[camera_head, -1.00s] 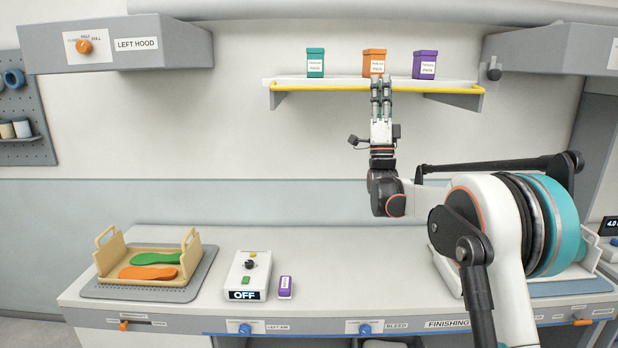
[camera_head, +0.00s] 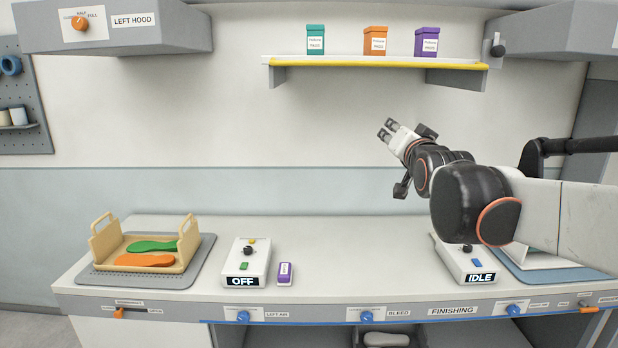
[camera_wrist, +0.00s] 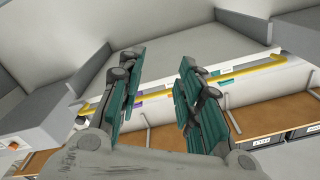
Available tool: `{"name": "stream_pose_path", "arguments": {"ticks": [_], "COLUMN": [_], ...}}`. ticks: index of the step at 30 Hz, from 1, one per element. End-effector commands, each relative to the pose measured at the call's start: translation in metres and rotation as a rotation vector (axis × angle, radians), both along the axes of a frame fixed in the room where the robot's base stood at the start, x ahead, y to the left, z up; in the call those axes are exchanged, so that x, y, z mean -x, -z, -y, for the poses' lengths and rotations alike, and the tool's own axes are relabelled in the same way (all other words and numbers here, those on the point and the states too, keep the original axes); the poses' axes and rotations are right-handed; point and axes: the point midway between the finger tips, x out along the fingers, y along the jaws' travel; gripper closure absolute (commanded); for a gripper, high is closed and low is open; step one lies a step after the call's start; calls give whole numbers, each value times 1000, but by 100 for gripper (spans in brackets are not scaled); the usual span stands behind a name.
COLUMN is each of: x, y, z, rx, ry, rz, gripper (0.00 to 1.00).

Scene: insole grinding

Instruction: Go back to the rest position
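My gripper (camera_head: 387,130) is in the air in front of the back wall, below the right part of the shelf, pointing up and left. In the wrist view, my gripper (camera_wrist: 158,88) shows its two teal-padded fingers spread apart with nothing between them. The arm reaches in from the right. Nothing touches the gripper.
The shelf (camera_head: 370,81) holds a teal box (camera_head: 316,40), an orange box (camera_head: 375,41) and a purple box (camera_head: 426,42). On the bench, a wooden tray (camera_head: 104,240) holds green and orange insoles.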

Motion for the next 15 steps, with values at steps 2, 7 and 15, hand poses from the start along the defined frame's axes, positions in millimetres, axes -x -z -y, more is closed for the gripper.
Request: {"name": "stream_pose_path", "arguments": {"ticks": [2, 7, 15], "x": [34, 108, 239], "y": [37, 116, 246], "z": [1, 2, 3], "rx": [58, 184, 368], "ry": [-1, -26, -121], "rz": [-105, -333, -678], "gripper": [67, 67, 67]}}
